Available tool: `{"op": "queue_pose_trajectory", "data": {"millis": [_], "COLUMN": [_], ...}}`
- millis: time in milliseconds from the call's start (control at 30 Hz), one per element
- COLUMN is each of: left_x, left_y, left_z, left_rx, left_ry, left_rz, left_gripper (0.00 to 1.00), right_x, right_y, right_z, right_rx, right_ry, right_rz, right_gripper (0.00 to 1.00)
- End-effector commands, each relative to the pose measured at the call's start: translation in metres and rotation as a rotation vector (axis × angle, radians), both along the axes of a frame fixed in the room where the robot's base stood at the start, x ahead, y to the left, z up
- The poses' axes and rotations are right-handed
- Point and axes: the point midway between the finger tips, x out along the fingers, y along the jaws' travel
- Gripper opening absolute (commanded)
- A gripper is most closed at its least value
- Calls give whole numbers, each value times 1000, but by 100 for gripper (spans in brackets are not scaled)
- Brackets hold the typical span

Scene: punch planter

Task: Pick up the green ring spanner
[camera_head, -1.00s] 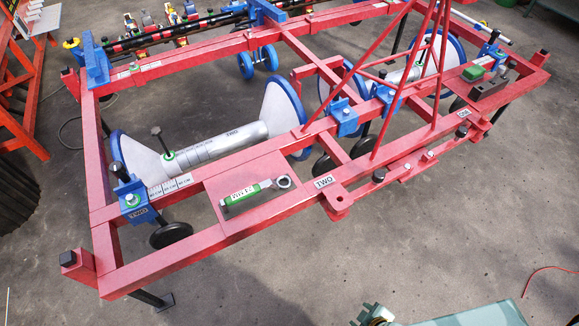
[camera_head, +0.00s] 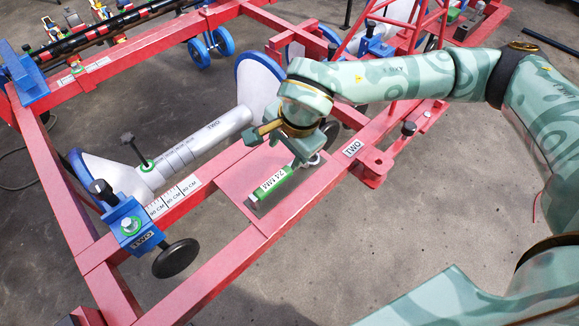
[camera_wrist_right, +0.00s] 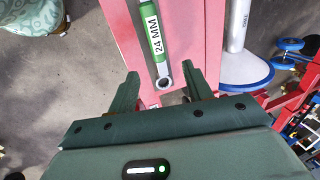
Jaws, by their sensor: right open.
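The green ring spanner (camera_head: 270,188), labelled 24 MM, lies on a flat red plate (camera_head: 232,183) of the frame. In the head view my right gripper (camera_head: 285,148) is over the spanner's ring end and partly hides it. In the right wrist view the spanner's green handle (camera_wrist_right: 152,35) points away and its steel ring end (camera_wrist_right: 163,83) lies between the two fingers. The right gripper (camera_wrist_right: 158,85) is open, with a finger apart on each side of the ring. My left gripper is not in view.
The red frame surrounds the plate. A blue bracket marked TWO (camera_head: 131,224), a black knob wheel (camera_head: 176,258) and a silver cylinder with a blue-rimmed cone (camera_head: 258,90) stand to its left and behind. Grey floor (camera_head: 300,270) is open in front.

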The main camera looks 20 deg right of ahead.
Motion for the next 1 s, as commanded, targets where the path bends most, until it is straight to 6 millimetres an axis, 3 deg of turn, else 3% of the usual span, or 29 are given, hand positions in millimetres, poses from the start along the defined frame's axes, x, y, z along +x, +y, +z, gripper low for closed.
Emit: {"op": "queue_pose_trajectory", "data": {"millis": [100, 300, 567, 733, 800, 1000], "left_x": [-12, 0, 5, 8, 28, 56], "left_y": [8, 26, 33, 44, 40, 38], "left_z": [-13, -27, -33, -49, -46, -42], "left_rx": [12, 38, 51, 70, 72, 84], "left_ry": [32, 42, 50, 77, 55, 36], "left_rz": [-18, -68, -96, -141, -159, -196], "left_gripper": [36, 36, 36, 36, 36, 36], "right_x": [6, 17, 23, 23, 25, 28], "right_y": [3, 8, 10, 10, 10, 11], "right_z": [-37, -82, -101, -140, -139, -147], "right_rx": [0, 3, 4, 5, 5, 5], "right_ry": [11, 11, 5, 15, 9, 4], "right_rz": [1, 0, -1, -1, -2, -2], "right_gripper": [50, 50, 50, 50, 50, 50]}}
